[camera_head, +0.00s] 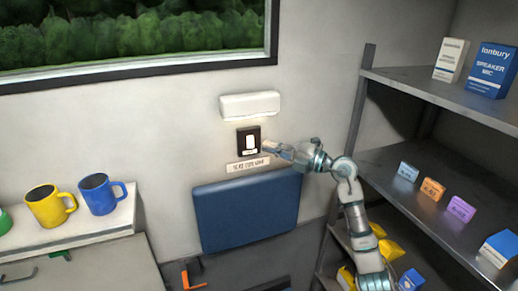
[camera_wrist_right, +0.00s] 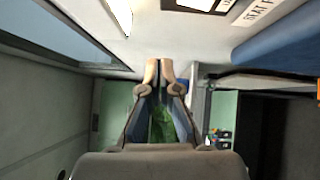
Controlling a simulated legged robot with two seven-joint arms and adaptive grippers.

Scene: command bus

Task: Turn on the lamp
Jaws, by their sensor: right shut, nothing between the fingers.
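A white wall lamp (camera_head: 250,105) is mounted above a black-framed switch (camera_head: 249,141) with a pale rocker. The wall around both looks bright; I cannot tell for sure whether the lamp is lit. My right gripper (camera_head: 266,147) is shut and empty, its tips just right of the switch; I cannot tell whether they touch it. In the right wrist view, the gripper's tips (camera_wrist_right: 159,68) are close together. The lamp (camera_wrist_right: 120,14) shows at the top left there, and part of the switch (camera_wrist_right: 197,4) at the top edge. My left gripper is not in view.
A printed label (camera_head: 248,164) and a blue padded panel (camera_head: 247,211) are below the switch. A metal shelf (camera_head: 410,168) with boxes stands right, near my arm. A yellow mug (camera_head: 47,206) and a blue mug (camera_head: 97,194) stand on the left counter.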

